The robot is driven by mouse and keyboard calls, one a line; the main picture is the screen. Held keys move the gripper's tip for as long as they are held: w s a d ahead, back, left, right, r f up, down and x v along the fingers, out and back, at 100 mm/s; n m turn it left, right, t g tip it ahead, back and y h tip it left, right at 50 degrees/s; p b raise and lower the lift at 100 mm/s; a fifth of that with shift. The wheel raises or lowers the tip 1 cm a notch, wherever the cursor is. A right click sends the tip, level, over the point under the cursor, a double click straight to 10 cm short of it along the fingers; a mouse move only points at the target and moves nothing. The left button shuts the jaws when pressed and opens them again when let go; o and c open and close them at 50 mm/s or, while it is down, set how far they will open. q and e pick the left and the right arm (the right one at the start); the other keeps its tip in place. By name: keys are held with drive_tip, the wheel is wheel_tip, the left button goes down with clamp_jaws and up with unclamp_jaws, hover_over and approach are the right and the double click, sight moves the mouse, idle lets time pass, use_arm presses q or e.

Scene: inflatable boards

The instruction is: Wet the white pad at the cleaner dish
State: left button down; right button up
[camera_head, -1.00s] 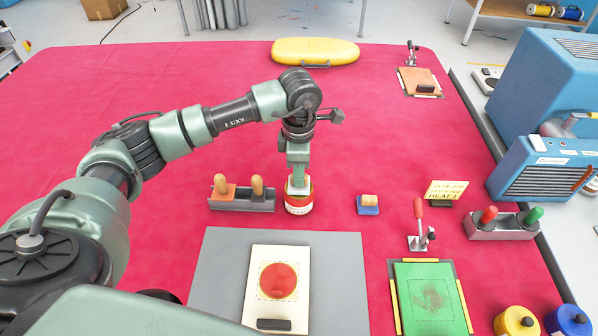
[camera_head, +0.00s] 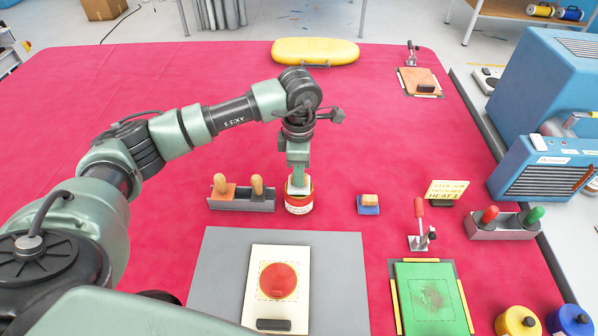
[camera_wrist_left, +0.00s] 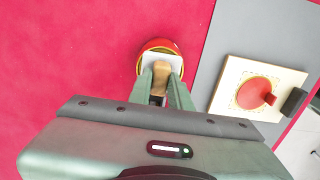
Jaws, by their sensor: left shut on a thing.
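The cleaner dish (camera_head: 299,207) is a round tin with a red rim and a pale label, standing on the red mat. It also shows in the left wrist view (camera_wrist_left: 151,43). My left gripper (camera_head: 298,182) points straight down at the dish. In the left wrist view it is shut on the wooden handle of the white pad (camera_wrist_left: 149,58). The pad is over or inside the mouth of the dish; I cannot tell whether it touches the liquid. My right gripper is not in view.
A grey holder (camera_head: 240,203) with two wooden-handled tools stands just left of the dish. A small blue block (camera_head: 368,210) sits to the right. In front, a grey sheet (camera_head: 336,280) carries a cream board (camera_head: 262,308) with a red disc. Clamps and a green board (camera_head: 430,298) are at right.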

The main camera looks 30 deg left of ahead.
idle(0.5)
use_arm(q)
drive_tip(key=shift+r+p, duration=1.85)
drive_tip(key=shift+r, duration=1.65)
